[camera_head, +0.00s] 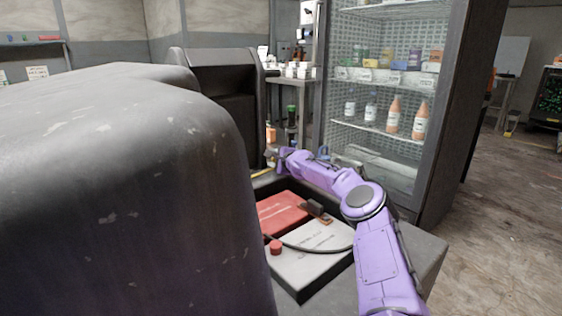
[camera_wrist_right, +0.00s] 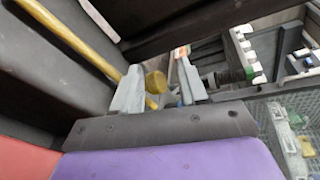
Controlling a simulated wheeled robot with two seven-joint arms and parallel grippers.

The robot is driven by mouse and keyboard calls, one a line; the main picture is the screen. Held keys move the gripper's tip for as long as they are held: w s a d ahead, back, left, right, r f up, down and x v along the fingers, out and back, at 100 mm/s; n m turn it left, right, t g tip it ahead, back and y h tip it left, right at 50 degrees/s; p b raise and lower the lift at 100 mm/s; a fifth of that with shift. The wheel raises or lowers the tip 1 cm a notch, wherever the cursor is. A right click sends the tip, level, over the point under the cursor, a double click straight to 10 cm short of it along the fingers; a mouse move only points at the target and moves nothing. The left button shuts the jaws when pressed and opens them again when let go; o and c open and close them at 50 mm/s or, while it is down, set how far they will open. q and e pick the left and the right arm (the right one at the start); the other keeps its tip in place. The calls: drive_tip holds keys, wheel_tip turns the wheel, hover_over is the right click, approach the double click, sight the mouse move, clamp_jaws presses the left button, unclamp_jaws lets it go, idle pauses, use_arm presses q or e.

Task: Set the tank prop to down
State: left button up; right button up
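The tank prop is likely the yellow rod (camera_wrist_right: 72,36) running diagonally at the upper left of the right wrist view. A yellow round end (camera_wrist_right: 156,82) shows between my right fingertips, and I cannot tell if they touch it. In the head view only a short yellow piece (camera_head: 262,173) shows beside my right gripper (camera_head: 276,155). My right gripper (camera_wrist_right: 160,88) is open, with its fingers apart on either side of the yellow end. The large dark raised cover (camera_head: 130,170), probably the tank, hides much of the left side. My left gripper is not in view.
Below my right arm is an open bay with a red box (camera_head: 280,212), a white box (camera_head: 312,250) and a black cable. A glass-fronted fridge (camera_head: 385,100) with bottles stands close behind my arm. Open floor (camera_head: 510,220) lies to the right.

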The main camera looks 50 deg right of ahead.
drive_tip(key=p+v, duration=0.7)
drive_tip(key=v, duration=0.1)
drive_tip(key=shift+p, duration=0.35)
